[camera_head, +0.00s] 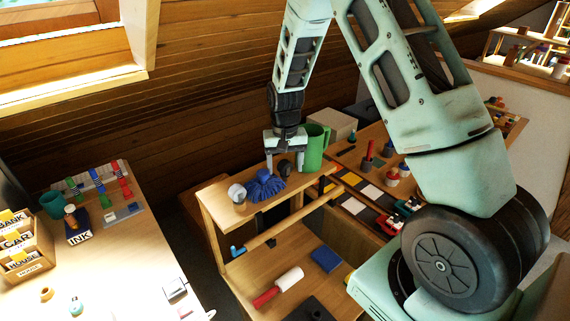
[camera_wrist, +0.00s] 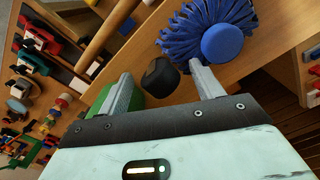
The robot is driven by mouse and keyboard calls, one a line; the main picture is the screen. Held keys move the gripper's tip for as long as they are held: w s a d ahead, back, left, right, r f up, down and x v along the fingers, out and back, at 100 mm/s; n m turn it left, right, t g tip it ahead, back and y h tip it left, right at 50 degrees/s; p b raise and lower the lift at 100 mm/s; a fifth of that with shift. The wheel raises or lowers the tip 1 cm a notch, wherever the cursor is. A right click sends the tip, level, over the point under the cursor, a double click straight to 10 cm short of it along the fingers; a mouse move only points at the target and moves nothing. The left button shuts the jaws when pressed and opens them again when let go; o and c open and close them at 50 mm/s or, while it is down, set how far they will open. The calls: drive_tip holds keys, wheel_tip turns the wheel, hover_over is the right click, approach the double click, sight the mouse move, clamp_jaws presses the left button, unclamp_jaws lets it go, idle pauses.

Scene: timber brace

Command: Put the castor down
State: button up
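The castor seems to be the small black rounded piece (camera_head: 284,168) on the top wooden shelf (camera_head: 222,205). In the wrist view the black piece (camera_wrist: 160,77) lies between my fingertips, with a visible gap on each side. My gripper (camera_head: 285,160) is open and points down over the shelf; its two fingers also show in the wrist view (camera_wrist: 161,80). The black piece appears to rest on the wood, though its underside is hidden.
A blue bristly brush (camera_head: 264,186) is close to the left finger in the head view, a green mug (camera_head: 313,148) close to the right. A white-grey round piece (camera_head: 237,193) sits near the shelf's left end. A wooden rail (camera_head: 280,232) runs below the shelf front.

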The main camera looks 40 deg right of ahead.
sight(285, 161)
drive_tip(key=shift+r, duration=0.55)
wheel_tip(285, 161, up, 12)
drive_tip(key=b, duration=0.2)
drive_tip(key=s+a+r+n+y, duration=0.1)
drive_tip(key=s+a+n, duration=0.3)
drive_tip(key=s+a, duration=0.5)
drive_tip(key=s+a+n, duration=0.3)
drive_tip(key=s+a, duration=0.2)
drive_tip(key=a, duration=0.7)
drive_tip(key=s+a+n, duration=0.2)
drive_tip(key=s+n, duration=0.1)
drive_tip(key=s, duration=0.4)
drive_tip(key=s+a+f+n, duration=0.1)
drive_tip(key=s+a+n, duration=0.2)
drive_tip(key=s, duration=0.5)
drive_tip(key=shift+a+f, duration=0.25)
drive_tip(key=shift+f, duration=0.05)
drive_tip(key=shift+s, duration=0.1)
